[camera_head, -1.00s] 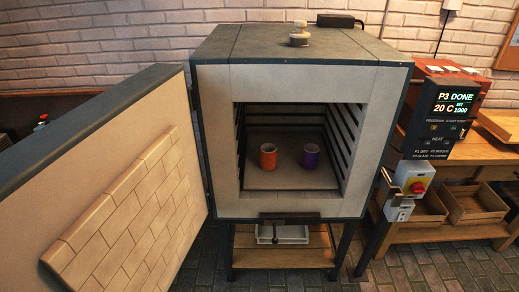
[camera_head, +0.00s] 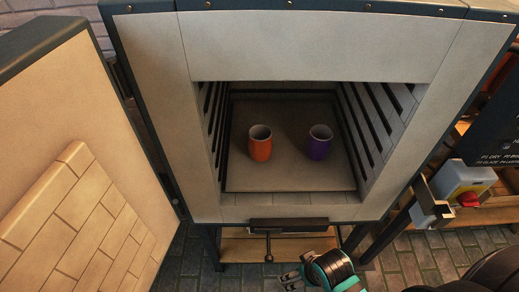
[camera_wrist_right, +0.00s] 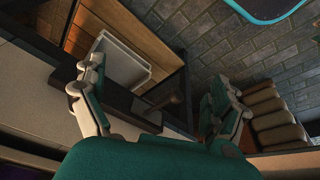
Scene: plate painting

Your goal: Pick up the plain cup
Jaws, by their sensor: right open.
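Two cups stand upright on the floor inside the open kiln, in the head view. The orange cup (camera_head: 260,146) is on the left and the purple cup (camera_head: 319,145) is on the right, apart from each other. I cannot tell from their surfaces which is the plain one. My right gripper (camera_head: 289,277) is at the bottom of the head view, below and in front of the kiln opening, away from both cups. In the right wrist view, my right gripper (camera_wrist_right: 155,92) has its fingers spread with nothing held between them. My left gripper is not in view.
The kiln (camera_head: 255,50) has its door (camera_head: 60,150) swung open on the left. A dark latch bar (camera_head: 289,225) sits below the opening, close to my right gripper. A switch box (camera_head: 465,183) is at right. The kiln mouth is clear.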

